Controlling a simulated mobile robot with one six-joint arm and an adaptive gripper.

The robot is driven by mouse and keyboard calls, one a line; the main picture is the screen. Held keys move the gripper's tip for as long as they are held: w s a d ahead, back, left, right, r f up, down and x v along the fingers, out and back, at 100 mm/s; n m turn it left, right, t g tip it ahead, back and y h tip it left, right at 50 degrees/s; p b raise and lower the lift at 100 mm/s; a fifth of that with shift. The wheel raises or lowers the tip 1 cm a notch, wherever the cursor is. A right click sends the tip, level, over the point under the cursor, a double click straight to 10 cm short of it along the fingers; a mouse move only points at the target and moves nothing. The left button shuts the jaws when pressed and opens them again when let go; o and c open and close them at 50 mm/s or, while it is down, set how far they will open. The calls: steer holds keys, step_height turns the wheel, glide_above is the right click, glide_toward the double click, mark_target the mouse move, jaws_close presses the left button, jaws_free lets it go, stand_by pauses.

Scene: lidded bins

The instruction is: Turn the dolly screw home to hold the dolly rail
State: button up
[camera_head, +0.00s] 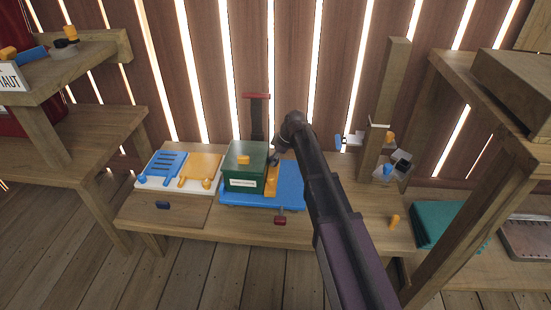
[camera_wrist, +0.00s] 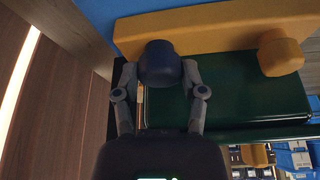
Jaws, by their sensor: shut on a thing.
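The dolly screw shows as a dark blue round head (camera_wrist: 160,62) in the wrist view, at the left part of the yellow rail (camera_wrist: 205,28). My gripper (camera_wrist: 160,80) is shut on this head, one finger on each side. Whether the screw is seated cannot be told. In the head view my gripper (camera_head: 276,158) is low at the far end of the yellow rail (camera_head: 271,182), beside the green box (camera_head: 243,172). The rail lies along the box's right side on the blue dolly (camera_head: 292,190). The screw is not clear in the head view.
A yellow knob (camera_wrist: 281,53) sits by the rail's right part in the wrist view. A red-handled tool (camera_head: 256,97) stands behind the box. A white tray (camera_head: 178,185) with blue and yellow pieces lies left. A wooden post (camera_head: 385,105) rises at right.

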steer(key=o, duration=1.1)
steer(key=shift+o, duration=0.2)
steer(key=shift+n, duration=0.3)
steer(key=n+g, duration=0.2)
steer(key=n, duration=0.2)
steer(key=shift+w, duration=0.15)
steer(key=shift+p+v, duration=0.9)
steer(key=shift+p, duration=0.05)
steer(key=s+p+v, duration=0.1)
steer(key=p+v, duration=1)
steer(key=shift+w+r, duration=0.4)
steer(key=shift+r, duration=0.1)
